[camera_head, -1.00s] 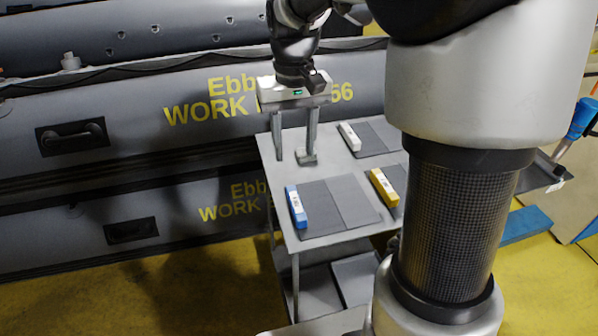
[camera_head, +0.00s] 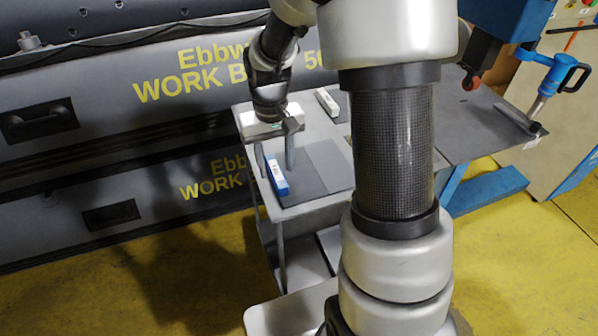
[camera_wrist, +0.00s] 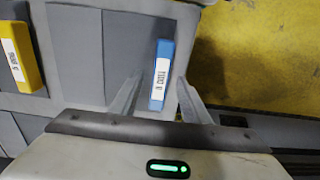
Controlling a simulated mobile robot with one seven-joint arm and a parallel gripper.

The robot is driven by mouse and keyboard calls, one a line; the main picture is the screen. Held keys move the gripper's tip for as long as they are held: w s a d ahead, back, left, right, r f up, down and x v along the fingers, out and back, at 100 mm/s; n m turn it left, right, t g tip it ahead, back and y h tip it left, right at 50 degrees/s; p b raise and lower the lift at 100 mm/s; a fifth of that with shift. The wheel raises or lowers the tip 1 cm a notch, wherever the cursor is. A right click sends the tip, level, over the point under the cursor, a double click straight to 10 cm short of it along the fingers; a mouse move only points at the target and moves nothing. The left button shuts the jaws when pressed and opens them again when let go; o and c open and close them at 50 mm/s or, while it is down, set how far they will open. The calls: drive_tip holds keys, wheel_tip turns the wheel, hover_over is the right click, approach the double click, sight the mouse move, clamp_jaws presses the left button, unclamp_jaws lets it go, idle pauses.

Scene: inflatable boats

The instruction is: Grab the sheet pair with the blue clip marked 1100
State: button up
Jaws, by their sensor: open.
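The blue clip (camera_head: 278,180) lies along the left edge of a grey sheet pair (camera_head: 325,165) on the grey table. In the wrist view the blue clip (camera_wrist: 162,75) has a white label with small dark print that looks like 1100. Its sheet pair (camera_wrist: 120,40) stretches to the left there. My gripper (camera_head: 274,158) is open and points down above the clip. In the wrist view its two fingers (camera_wrist: 158,88) stand on either side of the clip's near end, with gaps. The height left between fingertips and table is hard to tell.
A yellow clip (camera_wrist: 18,55) sits on another sheet pair at the left of the wrist view.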

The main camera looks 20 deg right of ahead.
drive_tip(key=shift+f, duration=0.55)
clamp_jaws()
